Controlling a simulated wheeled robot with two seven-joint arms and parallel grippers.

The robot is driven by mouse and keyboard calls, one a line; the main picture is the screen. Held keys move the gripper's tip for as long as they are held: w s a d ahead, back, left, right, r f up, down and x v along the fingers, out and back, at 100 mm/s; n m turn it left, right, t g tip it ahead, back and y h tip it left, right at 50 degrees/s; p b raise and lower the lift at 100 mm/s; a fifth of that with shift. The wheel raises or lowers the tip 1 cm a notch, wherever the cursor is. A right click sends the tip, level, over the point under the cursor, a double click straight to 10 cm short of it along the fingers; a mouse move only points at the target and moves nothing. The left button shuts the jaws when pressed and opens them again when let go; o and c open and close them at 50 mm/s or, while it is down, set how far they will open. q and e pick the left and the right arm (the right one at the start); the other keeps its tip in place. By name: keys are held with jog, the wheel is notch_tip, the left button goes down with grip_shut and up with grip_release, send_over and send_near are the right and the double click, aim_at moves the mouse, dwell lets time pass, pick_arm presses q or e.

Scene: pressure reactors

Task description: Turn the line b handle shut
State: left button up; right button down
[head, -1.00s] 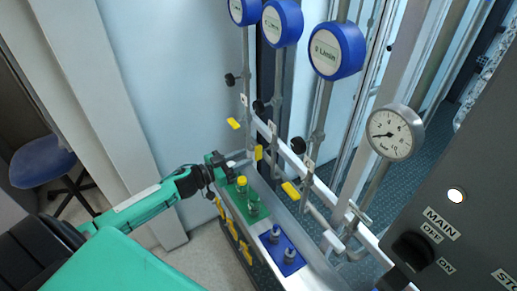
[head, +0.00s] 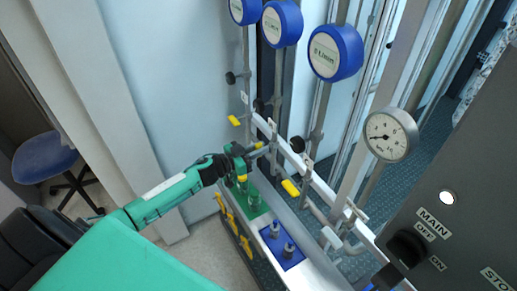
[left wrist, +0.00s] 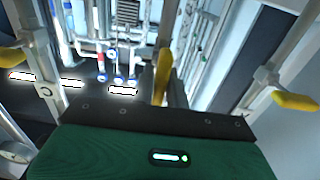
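Three yellow valve handles sit on a row of vertical pipes: far (head: 233,120), middle (head: 258,145) and near (head: 290,187). The line letters are too small to read, so I cannot tell for certain which is line b. My left gripper (head: 243,157) is at the middle handle and partly covers it. In the left wrist view the middle handle (left wrist: 162,75) stands upright just beyond the gripper's front edge, with other yellow handles at left (left wrist: 12,56) and right (left wrist: 296,101). The fingertips are not clear, so their opening and any contact are uncertain. My right gripper is out of view.
Below the pipes is a trough with a green mat (head: 252,205) and a blue mat (head: 283,249) holding small vessels. Blue round gauges (head: 336,51) and a white dial (head: 390,135) stand above. A dark control panel (head: 460,210) is at right.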

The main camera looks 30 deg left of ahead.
pick_arm(q)
grip_shut()
jog(key=shift+m, duration=0.4)
jog(key=m+b, duration=0.1)
jog(key=m, duration=0.2)
jog(key=shift+s+d+f+m, duration=0.1)
jog(key=shift+m, duration=0.2)
jog(key=m+b, duration=0.2)
jog(key=m, duration=0.2)
jog(key=shift+f+m, duration=0.1)
jog(key=shift+m, duration=0.3)
jog(key=m+b, duration=0.2)
jog(key=m, duration=0.2)
jog(key=shift+d+f, duration=0.1)
jog(key=shift+d, duration=0.05)
jog(key=shift+s+m+b, duration=0.1)
jog(key=shift+m+b, duration=1.2)
jog(key=shift+m, duration=1.1)
